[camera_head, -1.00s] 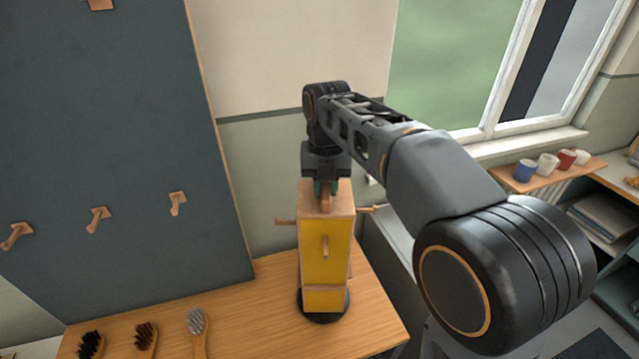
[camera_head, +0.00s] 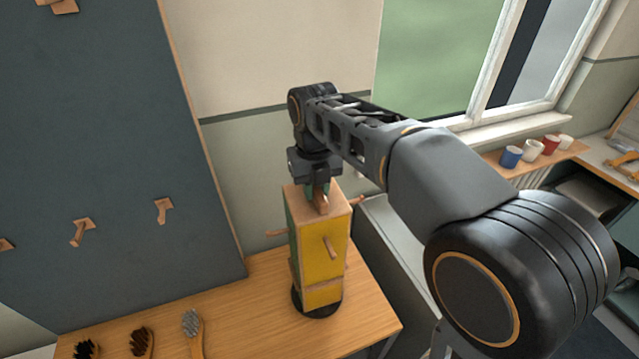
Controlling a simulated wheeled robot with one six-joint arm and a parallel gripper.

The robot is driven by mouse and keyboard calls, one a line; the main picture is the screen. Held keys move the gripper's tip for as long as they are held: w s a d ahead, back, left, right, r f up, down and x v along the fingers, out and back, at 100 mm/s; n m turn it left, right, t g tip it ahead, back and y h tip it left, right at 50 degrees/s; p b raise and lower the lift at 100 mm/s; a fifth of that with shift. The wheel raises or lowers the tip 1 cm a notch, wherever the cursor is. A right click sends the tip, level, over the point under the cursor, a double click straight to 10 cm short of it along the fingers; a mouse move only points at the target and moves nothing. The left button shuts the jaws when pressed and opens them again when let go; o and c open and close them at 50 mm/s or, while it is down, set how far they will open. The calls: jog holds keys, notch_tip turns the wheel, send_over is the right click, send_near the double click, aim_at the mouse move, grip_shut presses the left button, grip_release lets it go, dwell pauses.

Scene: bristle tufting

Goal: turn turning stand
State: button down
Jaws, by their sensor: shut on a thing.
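The turning stand (camera_head: 323,250) is an upright wooden block on a round black base (camera_head: 318,306). It stands on the wooden table near its right end. Its yellow face points to the front right, and a narrow green side face (camera_head: 293,243) shows at its left. Wooden pegs stick out from its sides. The fingers partly hide the handle.
Several brushes (camera_head: 193,326) lie at the front left of the table (camera_head: 239,304). A dark pegboard (camera_head: 120,150) with wooden pegs stands behind at the left. Several cups (camera_head: 532,151) stand on a shelf by the window at the right.

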jog(key=shift+r, duration=0.1)
jog(key=c, duration=1.1)
grip_release()
jog(key=shift+a, duration=0.15)
jog(key=shift+o, duration=0.7)
notch_tip(320, 180, up, 14)
jog(key=shift+c, duration=0.3)
